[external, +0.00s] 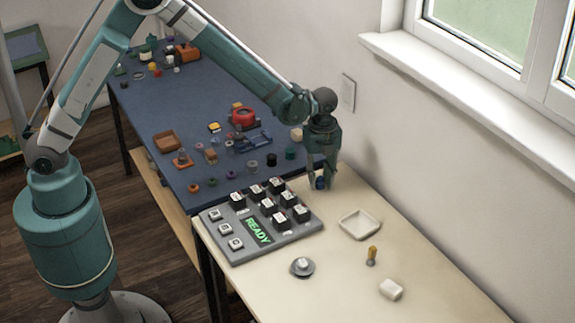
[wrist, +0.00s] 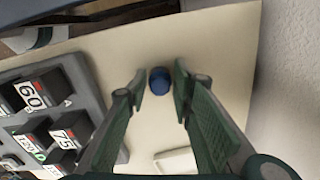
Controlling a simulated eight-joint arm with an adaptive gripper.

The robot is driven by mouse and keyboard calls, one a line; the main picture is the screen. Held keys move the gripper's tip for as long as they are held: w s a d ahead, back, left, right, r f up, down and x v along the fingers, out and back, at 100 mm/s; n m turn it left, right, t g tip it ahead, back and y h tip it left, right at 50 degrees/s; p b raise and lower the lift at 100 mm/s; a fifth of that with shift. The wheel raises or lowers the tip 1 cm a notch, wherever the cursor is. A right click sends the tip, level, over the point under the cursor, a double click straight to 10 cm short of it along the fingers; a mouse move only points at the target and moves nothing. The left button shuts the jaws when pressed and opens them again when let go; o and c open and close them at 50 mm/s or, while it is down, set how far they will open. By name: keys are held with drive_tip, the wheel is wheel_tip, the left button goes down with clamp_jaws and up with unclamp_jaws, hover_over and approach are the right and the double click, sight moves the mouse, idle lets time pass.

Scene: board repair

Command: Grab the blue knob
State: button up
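The blue knob (wrist: 160,81) is small and round and stands on the cream table between the two fingertips of my gripper (wrist: 160,84) in the wrist view. A gap shows on each side of it, so the fingers look open around it. In the external view my gripper (external: 321,180) points down at the table's far edge by the wall, and the blue knob (external: 320,183) shows low between its fingers. I cannot tell how high the fingertips are above the table.
A grey keypad board (external: 240,254) with a READY display lies left of my gripper. A white tray (external: 360,225), a yellow-handled piece (external: 372,254), a white block (external: 391,289) and a grey dial (external: 302,267) are nearer the front. The blue table (external: 215,85) behind holds many small parts.

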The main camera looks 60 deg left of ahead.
sight(321, 178)
drive_tip(key=c, duration=0.4)
drive_tip(key=shift+o, duration=0.2)
drive_tip(key=shift+r, duration=0.1)
drive_tip(key=shift+r+p, duration=0.95)
drive_tip(key=shift+r, duration=4)
drive_tip(key=shift+d, duration=0.1)
